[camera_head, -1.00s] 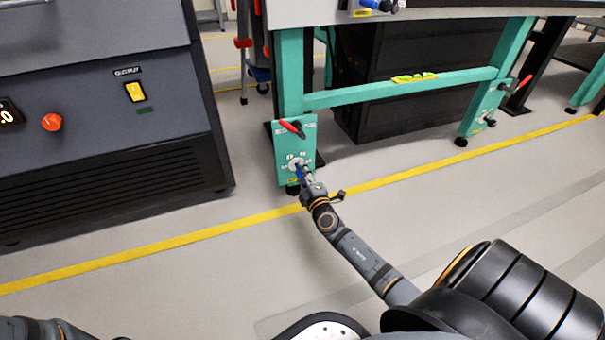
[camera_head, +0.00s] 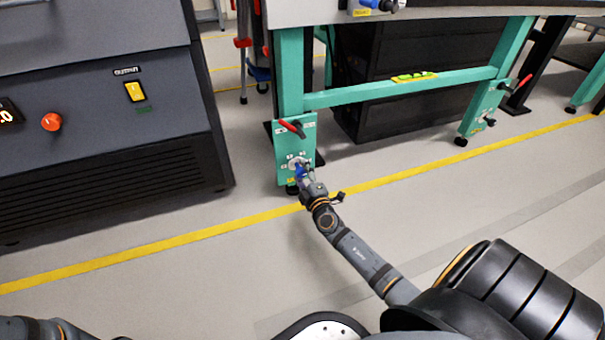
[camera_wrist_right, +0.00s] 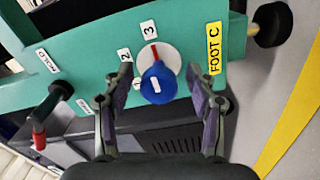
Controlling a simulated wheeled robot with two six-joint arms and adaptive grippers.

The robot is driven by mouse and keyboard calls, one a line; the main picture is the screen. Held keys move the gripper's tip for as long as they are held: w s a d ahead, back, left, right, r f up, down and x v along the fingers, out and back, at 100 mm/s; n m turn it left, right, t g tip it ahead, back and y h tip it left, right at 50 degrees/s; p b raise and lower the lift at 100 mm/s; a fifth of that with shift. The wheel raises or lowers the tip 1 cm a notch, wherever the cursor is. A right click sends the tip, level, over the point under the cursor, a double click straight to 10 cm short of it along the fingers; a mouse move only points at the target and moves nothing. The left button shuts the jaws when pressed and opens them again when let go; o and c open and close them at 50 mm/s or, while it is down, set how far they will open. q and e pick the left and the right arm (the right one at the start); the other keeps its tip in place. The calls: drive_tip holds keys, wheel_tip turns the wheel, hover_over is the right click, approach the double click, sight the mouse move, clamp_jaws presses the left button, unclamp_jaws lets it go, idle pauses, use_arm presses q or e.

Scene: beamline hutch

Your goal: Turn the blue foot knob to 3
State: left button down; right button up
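The blue foot knob (camera_wrist_right: 158,84) sits on a round pale dial on the teal foot plate (camera_head: 283,150) of the table leg. It also shows small in the head view (camera_head: 300,171). In the right wrist view its red pointer line points at the label 3 (camera_wrist_right: 149,30). The label 2 (camera_wrist_right: 125,55) is to the left. My right gripper (camera_wrist_right: 160,72) is open, with one finger on each side of the knob and a visible gap to both. My left gripper is out of view; only part of that arm shows at the bottom left.
A yellow FOOT C label (camera_wrist_right: 214,48) is beside the dial. A red-tipped lever (camera_head: 292,128) sits above the knob on the same plate. A dark cabinet (camera_head: 100,120) stands to the left. The floor around the yellow line (camera_head: 230,221) is clear.

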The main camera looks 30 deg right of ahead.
drive_tip(key=v, duration=1.2)
